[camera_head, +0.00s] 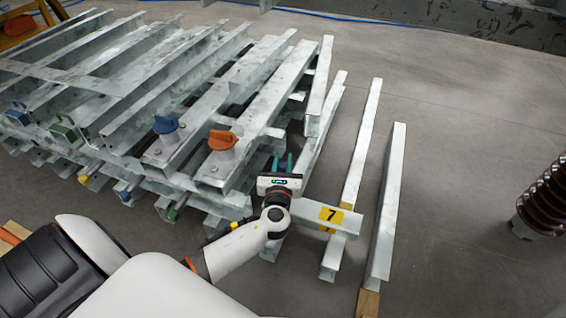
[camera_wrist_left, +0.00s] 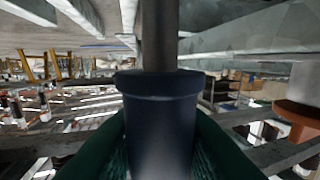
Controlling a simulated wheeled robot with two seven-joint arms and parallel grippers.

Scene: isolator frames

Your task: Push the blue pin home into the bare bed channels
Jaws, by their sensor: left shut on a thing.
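My left gripper (camera_head: 283,163) is beside the right end of the galvanised frame stack, to the right of the orange knob. In the left wrist view its green fingers (camera_wrist_left: 160,145) are shut on the blue pin (camera_wrist_left: 160,115), a dark blue collar with a grey shaft (camera_wrist_left: 159,35) running up and away from it. In the head view the wrist mostly hides the held pin. The steel channels (camera_head: 190,75) lie side by side in the stack. I cannot tell whether the shaft touches a channel. My right gripper is out of view.
A blue knob (camera_head: 166,128) and an orange knob (camera_head: 222,140) stand on channels. Yellow (camera_head: 87,180), blue (camera_head: 128,193) and green (camera_head: 172,213) rod ends stick out of the near side. Loose channels (camera_head: 386,200) and a plate marked 7 (camera_head: 331,214) lie right.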

